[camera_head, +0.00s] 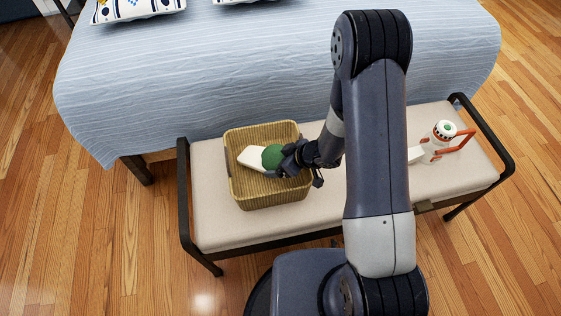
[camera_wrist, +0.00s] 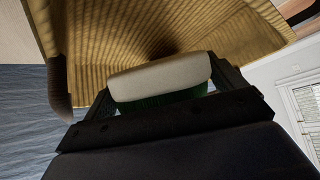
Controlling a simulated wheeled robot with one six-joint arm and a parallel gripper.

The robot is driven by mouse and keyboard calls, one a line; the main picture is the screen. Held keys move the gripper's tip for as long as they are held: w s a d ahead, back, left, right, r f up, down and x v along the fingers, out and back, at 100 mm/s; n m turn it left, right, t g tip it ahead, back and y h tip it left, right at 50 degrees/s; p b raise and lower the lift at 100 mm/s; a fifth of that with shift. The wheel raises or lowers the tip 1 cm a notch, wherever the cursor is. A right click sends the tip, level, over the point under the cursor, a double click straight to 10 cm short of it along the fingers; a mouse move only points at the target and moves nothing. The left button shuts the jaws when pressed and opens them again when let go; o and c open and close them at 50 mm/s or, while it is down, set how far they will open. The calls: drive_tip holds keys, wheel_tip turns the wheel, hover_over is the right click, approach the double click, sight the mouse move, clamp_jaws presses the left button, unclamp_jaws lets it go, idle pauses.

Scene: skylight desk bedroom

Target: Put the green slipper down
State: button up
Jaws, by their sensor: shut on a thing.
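The green slipper (camera_head: 271,157) has a green upper and a pale sole or insole, and shows in the head view inside or just over the wicker basket (camera_head: 270,194). My gripper (camera_head: 285,164) is shut on the slipper's green end, at the basket's right part. In the wrist view the slipper (camera_wrist: 160,78) sits between the two fingers, its pale part facing the camera and dark green below it. The basket's ribbed tan wall (camera_wrist: 165,25) fills the top of that view. I cannot tell whether the slipper touches the basket's bottom.
The basket stands on a cream bench (camera_head: 213,222) with black metal rails, at the foot of a bed with a blue cover (camera_head: 220,80). A white and orange object (camera_head: 444,138) stands at the bench's right end. Wooden floor (camera_head: 110,240) is clear at left.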

drive_tip(key=shift+r, duration=0.1)
drive_tip(key=o, duration=0.8)
drive_tip(key=shift+c, duration=0.2)
drive_tip(key=shift+d+r, duration=0.15)
drive_tip(key=shift+r, duration=0.05)
drive_tip(key=p+v, duration=0.3)
drive_tip(key=v, duration=0.8)
drive_tip(key=shift+s+r+p, duration=0.15)
drive_tip(key=shift+s+p, duration=0.05)
drive_tip(key=shift+p, duration=0.1)
drive_tip(key=shift+d, duration=0.1)
